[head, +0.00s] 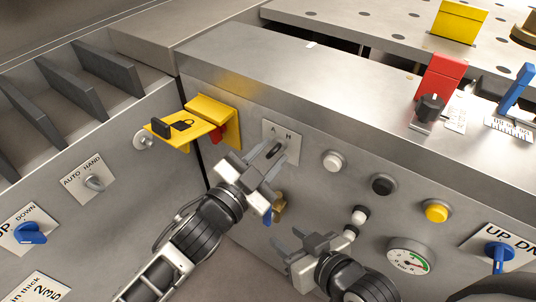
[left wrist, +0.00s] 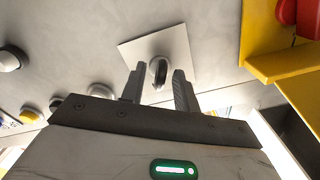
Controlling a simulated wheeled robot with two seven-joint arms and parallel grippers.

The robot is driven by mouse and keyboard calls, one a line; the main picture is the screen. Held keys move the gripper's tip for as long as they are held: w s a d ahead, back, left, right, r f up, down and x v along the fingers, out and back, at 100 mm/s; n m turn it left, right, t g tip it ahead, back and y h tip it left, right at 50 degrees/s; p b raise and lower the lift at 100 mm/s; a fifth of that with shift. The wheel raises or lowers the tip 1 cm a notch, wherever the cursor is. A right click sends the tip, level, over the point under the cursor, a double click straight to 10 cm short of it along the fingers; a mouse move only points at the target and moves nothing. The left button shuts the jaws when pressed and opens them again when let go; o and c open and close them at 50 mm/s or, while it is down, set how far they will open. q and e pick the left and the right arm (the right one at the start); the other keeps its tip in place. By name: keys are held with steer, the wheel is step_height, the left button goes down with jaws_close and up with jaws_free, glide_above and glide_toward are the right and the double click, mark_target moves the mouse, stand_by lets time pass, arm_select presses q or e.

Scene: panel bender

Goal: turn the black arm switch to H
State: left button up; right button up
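The black arm switch (head: 274,150) is a small dark knob on a pale plate (head: 294,146) marked A and H, on the front of the grey panel. In the left wrist view the knob (left wrist: 158,71) shows on its tilted plate (left wrist: 176,42), between the two fingers of my left gripper (left wrist: 157,80). The fingers are apart, with a visible gap on each side of the knob. In the head view my left gripper (head: 271,158) is right in front of the plate and partly covers it. My right gripper (head: 288,242) is low in the middle, empty, its fingers apart.
A yellow bracket (head: 210,118) with a lock sign juts out left of the switch plate. A brass key-like piece (head: 279,207) is below it. White (head: 333,160), black (head: 383,184) and yellow (head: 435,211) buttons and a gauge (head: 410,259) lie to the right.

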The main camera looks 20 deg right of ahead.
stand_by(0.3)
arm_select(q)
steer(key=v, duration=1.6)
arm_select(e)
steer(key=shift+r, duration=0.1)
arm_select(q)
steer(key=s+a+f+n+y+p, duration=0.2)
steer(key=a+f+n+y+p, duration=0.3)
steer(key=a+f+n+y, duration=0.5)
steer(key=a+n, duration=0.3)
steer(key=n, duration=0.1)
steer(key=shift+s+a+n+y, duration=0.15)
steer(key=shift+a+n+y, duration=0.15)
steer(key=shift+y, duration=0.1)
arm_select(e)
steer(key=shift+d+r+g, duration=0.25)
steer(key=shift+r+g, duration=0.05)
steer(key=shift+r, duration=0.55)
arm_select(q)
steer(key=shift+a, duration=0.1)
arm_select(e)
steer(key=shift+a, duration=0.1)
